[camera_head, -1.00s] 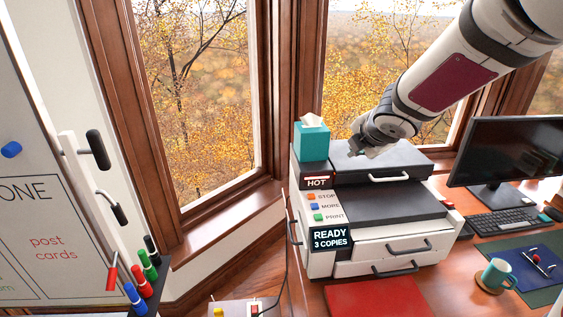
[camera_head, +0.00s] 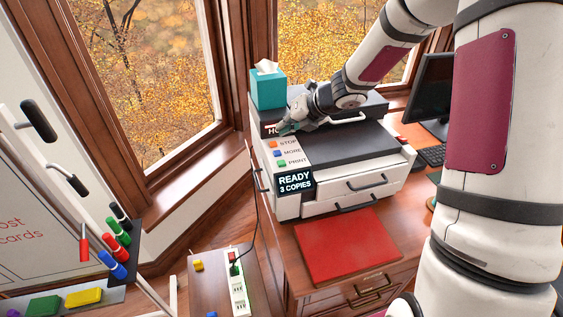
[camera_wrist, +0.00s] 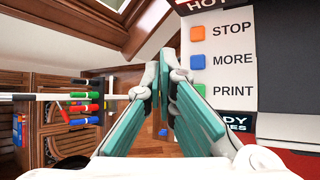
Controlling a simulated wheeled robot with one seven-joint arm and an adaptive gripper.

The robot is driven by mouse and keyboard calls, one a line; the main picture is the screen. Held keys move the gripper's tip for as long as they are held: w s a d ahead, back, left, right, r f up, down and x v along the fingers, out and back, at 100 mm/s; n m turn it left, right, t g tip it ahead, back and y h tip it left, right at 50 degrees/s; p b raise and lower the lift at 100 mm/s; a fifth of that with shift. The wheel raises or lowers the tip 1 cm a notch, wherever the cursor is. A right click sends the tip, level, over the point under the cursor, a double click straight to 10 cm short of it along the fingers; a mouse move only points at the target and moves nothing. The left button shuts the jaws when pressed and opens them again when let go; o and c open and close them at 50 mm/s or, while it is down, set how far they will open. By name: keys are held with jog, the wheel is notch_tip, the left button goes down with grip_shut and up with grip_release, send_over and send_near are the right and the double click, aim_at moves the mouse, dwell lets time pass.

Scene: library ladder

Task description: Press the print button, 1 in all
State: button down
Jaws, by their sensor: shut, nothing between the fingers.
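The printer (camera_head: 342,152) stands on the wooden desk with a white button panel at its left front. The green print button (camera_head: 281,163) is the lowest of three, below the blue more button (camera_head: 277,153) and the orange stop button (camera_head: 273,143). The display (camera_head: 295,183) reads READY, 3 COPIES. My gripper (camera_head: 284,130) is shut and empty, above the top of the panel near the HOT label. Its teal fingers also show in the wrist view (camera_wrist: 166,72).
A teal tissue box (camera_head: 268,88) stands on the printer's back left. A red mat (camera_head: 347,245) lies before the printer. A power strip (camera_head: 237,290) is on a low surface at the lower left, beside a whiteboard with markers (camera_head: 115,245).

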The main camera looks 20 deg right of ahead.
jog(key=b, duration=0.5)
send_over(284, 161)
jog(key=f, duration=0.5)
jog(key=shift+w+f, duration=0.25)
jog(key=shift+f, duration=0.05)
jog(key=shift+s+f+b, duration=0.2)
jog(key=shift+f+b, duration=1.15)
jog(key=shift+f, duration=0.25)
jog(key=shift+f, duration=0.1)
jog(key=shift+f+b, duration=0.3)
jog(key=shift+b, duration=0.05)
jog(key=shift+f+b, duration=0.45)
jog(key=shift+f, duration=0.05)
dwell(0.5)
jog(key=shift+r, duration=0.1)
jog(key=shift+r+p, duration=0.85)
jog(key=shift+p, duration=0.05)
